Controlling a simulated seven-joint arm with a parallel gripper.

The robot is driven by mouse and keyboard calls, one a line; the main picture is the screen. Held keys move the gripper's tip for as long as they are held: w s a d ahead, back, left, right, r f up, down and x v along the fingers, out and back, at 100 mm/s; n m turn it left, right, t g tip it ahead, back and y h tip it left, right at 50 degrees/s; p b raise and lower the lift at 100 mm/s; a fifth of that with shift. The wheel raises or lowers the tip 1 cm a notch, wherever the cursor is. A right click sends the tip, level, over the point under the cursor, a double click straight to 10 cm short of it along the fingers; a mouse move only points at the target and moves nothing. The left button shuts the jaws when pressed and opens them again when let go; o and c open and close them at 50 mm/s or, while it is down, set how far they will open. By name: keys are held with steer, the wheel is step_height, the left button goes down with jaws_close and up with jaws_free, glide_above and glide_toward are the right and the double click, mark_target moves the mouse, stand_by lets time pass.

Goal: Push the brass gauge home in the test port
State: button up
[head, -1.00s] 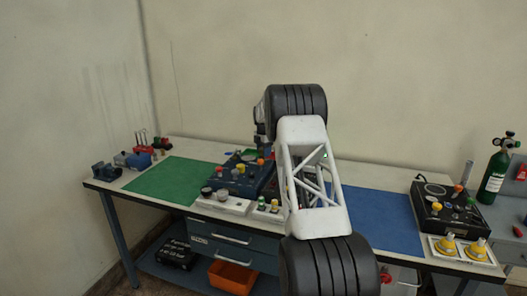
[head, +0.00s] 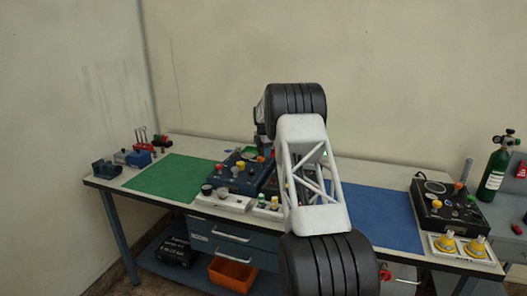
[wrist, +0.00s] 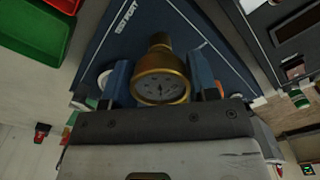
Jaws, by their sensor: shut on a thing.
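The brass gauge (wrist: 160,84) is in the middle of the wrist view, its round dial facing the camera. My gripper (wrist: 160,66) is shut on it, with one blue finger on each side. The gauge's narrow brass neck (wrist: 160,41) points away from the camera, toward a dark blue panel (wrist: 205,25) lettered with a partly readable label ending in "PORT". The test port's opening is hidden behind the gauge, so I cannot tell how deep the neck sits. In the head view my own arm hides the gripper and gauge.
A green tray (wrist: 28,38) is at the upper left of the wrist view. In the head view, a blue unit with coloured knobs (head: 240,178) is left of my arm. The green mat (head: 172,181) and blue mat (head: 378,216) look clear. A green cylinder (head: 493,175) stands far right.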

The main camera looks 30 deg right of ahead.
steer(key=shift+f, duration=0.45)
steer(key=o, duration=1.1)
steer(key=shift+r, duration=0.1)
steer(key=shift+r, duration=3.8)
